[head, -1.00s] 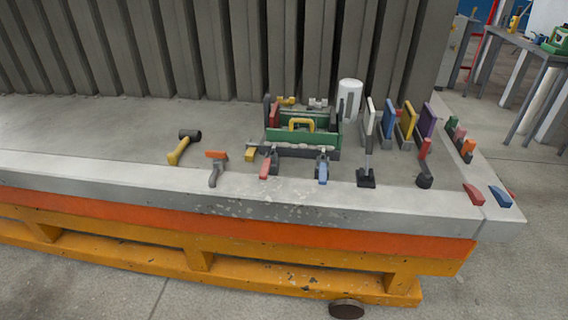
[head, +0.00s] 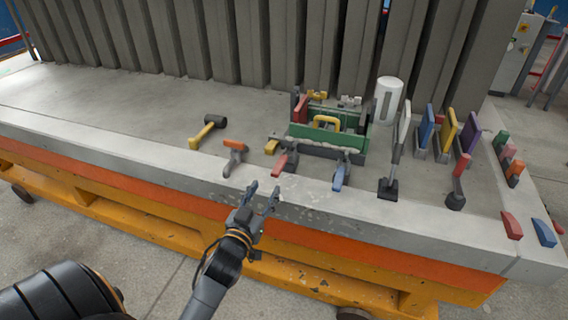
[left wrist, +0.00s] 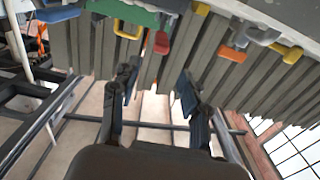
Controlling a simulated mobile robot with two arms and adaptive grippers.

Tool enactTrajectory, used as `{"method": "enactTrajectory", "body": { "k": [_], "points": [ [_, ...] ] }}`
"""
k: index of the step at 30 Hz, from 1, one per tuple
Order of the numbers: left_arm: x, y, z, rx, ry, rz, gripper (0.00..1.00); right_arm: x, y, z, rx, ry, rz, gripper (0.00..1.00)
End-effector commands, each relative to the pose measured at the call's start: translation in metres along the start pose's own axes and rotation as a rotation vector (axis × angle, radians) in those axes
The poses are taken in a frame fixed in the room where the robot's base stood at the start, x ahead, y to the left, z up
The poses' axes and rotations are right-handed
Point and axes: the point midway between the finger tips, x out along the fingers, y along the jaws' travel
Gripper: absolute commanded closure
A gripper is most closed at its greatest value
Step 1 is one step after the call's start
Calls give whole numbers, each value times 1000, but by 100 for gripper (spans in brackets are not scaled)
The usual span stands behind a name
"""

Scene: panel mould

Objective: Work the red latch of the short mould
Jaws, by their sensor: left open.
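The short mould (head: 330,145) is a green box with a yellow handle on the bench. Its red latch (head: 285,163) sticks out at its front left, near the bench's front edge. A blue latch (head: 341,172) sits at its front right. My left gripper (head: 264,192) is open and empty, in front of the bench edge, short of the red latch and a little left of it. In the left wrist view the red latch (left wrist: 162,43) shows beyond the open fingers (left wrist: 158,88), apart from them. My right gripper is not in view.
An orange-handled clamp (head: 234,158) and a yellow mallet (head: 206,132) lie left of the mould. A black-based upright tool (head: 388,187), a white cylinder (head: 389,100) and coloured panels (head: 448,138) stand to the right. The bench's far left is clear.

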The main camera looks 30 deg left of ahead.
Motion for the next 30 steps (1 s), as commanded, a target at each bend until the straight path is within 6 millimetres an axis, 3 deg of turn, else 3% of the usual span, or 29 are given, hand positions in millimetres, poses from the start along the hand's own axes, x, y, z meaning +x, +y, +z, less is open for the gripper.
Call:
{"method": "enactTrajectory", "body": {
  "k": [9, 15, 21, 30],
  "points": [
    [70, 0, -2, 1, 2, 0, 55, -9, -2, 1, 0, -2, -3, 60],
    [102, 0, -1, 2, 0, 1, 55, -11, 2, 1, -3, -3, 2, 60],
    [115, 1, 0, 0, -1, 1, 55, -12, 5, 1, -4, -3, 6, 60],
    [117, 0, 0, 0, -1, 1, 57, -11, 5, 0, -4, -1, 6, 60]
  ]
}}
